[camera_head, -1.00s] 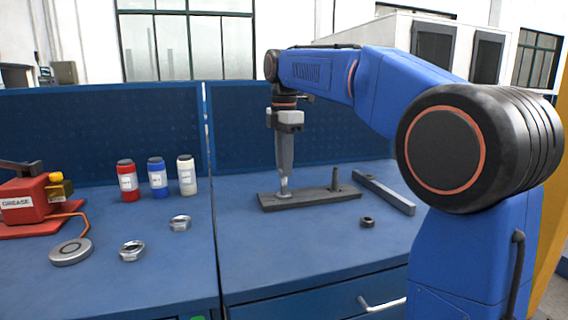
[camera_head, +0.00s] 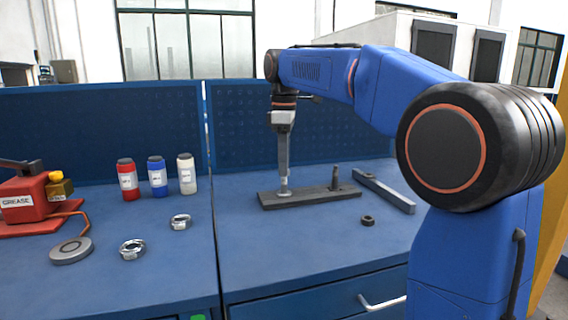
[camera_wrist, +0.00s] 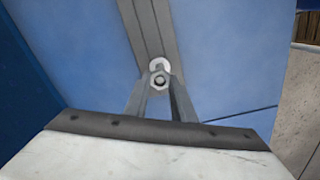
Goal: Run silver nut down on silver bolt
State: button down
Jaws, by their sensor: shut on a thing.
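My gripper (camera_head: 284,184) points straight down at the left end of a dark base plate (camera_head: 320,197) on the bench. In the wrist view its two fingers (camera_wrist: 160,88) are shut on the silver nut (camera_wrist: 160,85). The round end of the silver bolt (camera_wrist: 159,79) shows in the middle of the nut, so the nut is around the bolt. A pale round flange (camera_wrist: 159,64) shows just beyond the nut. How far down the thread the nut sits cannot be told.
A dark stud (camera_head: 335,178) stands on the plate's right part, with a dark nut (camera_head: 367,220) in front. A grey bar (camera_head: 384,191) lies to the right. Two loose silver nuts (camera_head: 132,249) (camera_head: 180,222), several bottles (camera_head: 157,178) and a red grease unit (camera_head: 25,198) are left.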

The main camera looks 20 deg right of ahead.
jog(key=m, duration=1.7)
jog(key=c, duration=1.7)
grip_release()
jog(key=shift+c, duration=0.2)
